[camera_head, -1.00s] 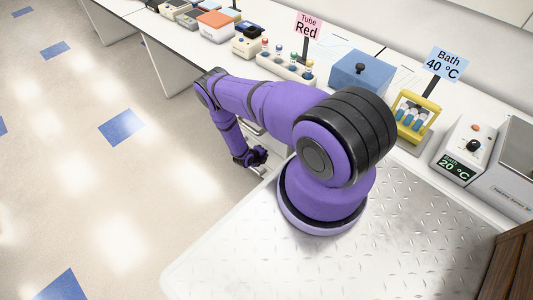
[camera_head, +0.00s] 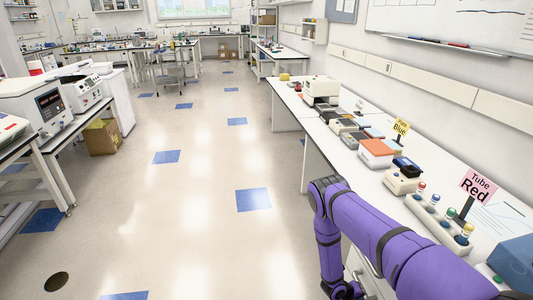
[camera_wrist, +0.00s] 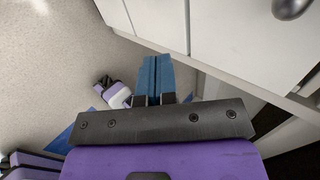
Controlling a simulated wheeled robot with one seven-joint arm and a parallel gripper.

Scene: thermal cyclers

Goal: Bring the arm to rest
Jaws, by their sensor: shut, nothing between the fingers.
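My purple arm (camera_head: 380,235) is folded at the lower right of the head view, beside the front of the right-hand bench. Its end hangs low, and my gripper is mostly cut off at the bottom edge there. In the wrist view my gripper (camera_wrist: 155,70) shows two blue fingers lying side by side, shut with nothing between them. The fingers are in front of white cabinet fronts (camera_wrist: 235,35) and above the floor (camera_wrist: 70,60); no contact is visible.
Floor with blue tiles lies free in the middle. A left bench (camera_head: 55,150) and a cardboard box (camera_head: 102,138) stand at the left.

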